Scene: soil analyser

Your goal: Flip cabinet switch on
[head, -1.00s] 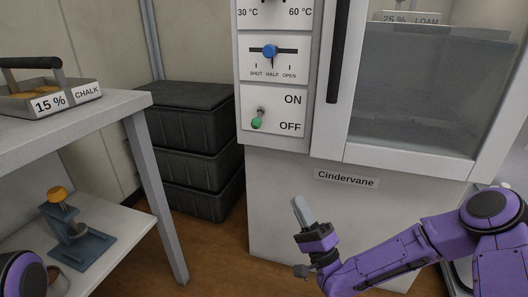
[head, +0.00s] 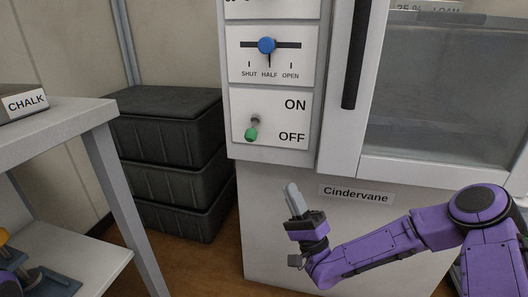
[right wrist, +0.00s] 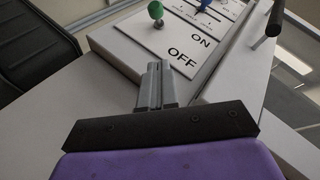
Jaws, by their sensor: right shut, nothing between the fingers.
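The cabinet switch is a toggle with a green tip (head: 251,134) on a white panel marked ON above and OFF below. In the head view its lever tilts down, toward OFF. My right gripper (head: 291,187) is shut and empty, with its fingers pointing up, below and a little right of the switch. In the right wrist view the shut fingers (right wrist: 158,66) lie just below the panel, apart from the green tip (right wrist: 155,10). My left gripper is not clearly in view.
A blue slider (head: 267,45) marked SHUT, HALF, OPEN sits above the switch. A glass door with a dark handle (head: 355,55) is to the right. Dark crates (head: 170,140) and a grey table (head: 60,128) stand left.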

